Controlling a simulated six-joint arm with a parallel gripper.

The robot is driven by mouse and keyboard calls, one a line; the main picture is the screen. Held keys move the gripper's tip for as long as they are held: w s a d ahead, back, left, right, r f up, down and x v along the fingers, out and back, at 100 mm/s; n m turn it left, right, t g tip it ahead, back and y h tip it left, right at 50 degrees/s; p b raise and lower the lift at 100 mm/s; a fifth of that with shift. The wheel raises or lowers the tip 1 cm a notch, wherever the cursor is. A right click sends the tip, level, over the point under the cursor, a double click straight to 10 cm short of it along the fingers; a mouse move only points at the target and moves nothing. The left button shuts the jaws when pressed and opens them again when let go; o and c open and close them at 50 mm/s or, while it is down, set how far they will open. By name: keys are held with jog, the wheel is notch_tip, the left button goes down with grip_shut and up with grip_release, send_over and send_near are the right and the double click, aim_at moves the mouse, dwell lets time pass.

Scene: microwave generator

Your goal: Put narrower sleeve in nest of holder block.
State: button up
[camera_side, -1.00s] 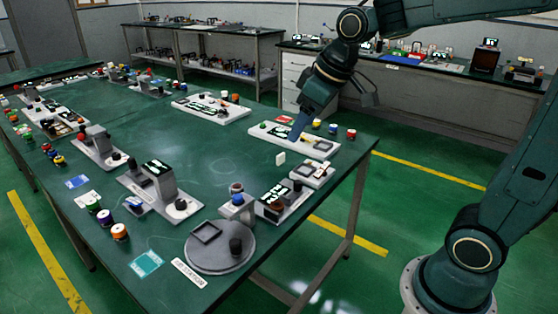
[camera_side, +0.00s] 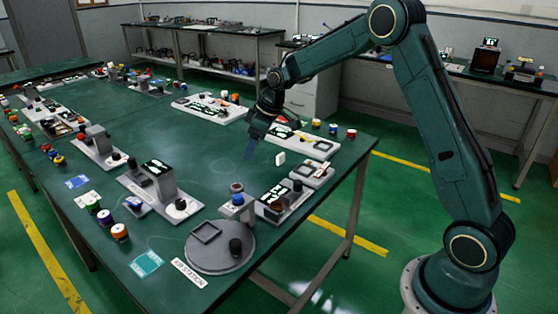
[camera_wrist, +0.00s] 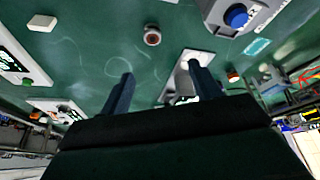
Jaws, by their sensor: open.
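My gripper (camera_side: 249,154) hangs over the green table near its middle, its blue fingers pointing down. In the wrist view my gripper (camera_wrist: 158,69) has its two fingers wide apart, with nothing between them. A small round reddish part with a pale rim and dark centre (camera_wrist: 152,36) stands on bare table beyond the fingertips; it looks like a sleeve. It also shows in the side view (camera_side: 236,187), behind a grey box with a blue knob (camera_side: 238,201). I cannot tell which sleeve is narrower, nor pick out the holder block and its nest for sure.
A small white block (camera_side: 280,158) stands right of my gripper. A grey disc (camera_side: 222,258) carries a square frame and a black knob. Units with displays (camera_side: 270,208) and several coloured spools (camera_side: 105,217) stand around. The table's middle is mostly clear.

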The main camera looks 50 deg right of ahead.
jog(key=shift+w+d+f, duration=0.3)
jog(key=shift+w+f, duration=0.2)
jog(key=shift+f, duration=0.35)
jog(key=shift+w+d+f, duration=0.3)
jog(key=shift+w+f, duration=0.15)
jog(key=shift+f, duration=0.35)
send_over(237, 186)
jog(key=s, duration=0.2)
jog(key=f, duration=0.8)
jog(key=shift+s+d, duration=0.2)
jog(key=shift+d, duration=0.2)
jog(key=shift+x, duration=2.55)
jog(key=shift+w, duration=0.1)
jog(key=c, duration=1.2)
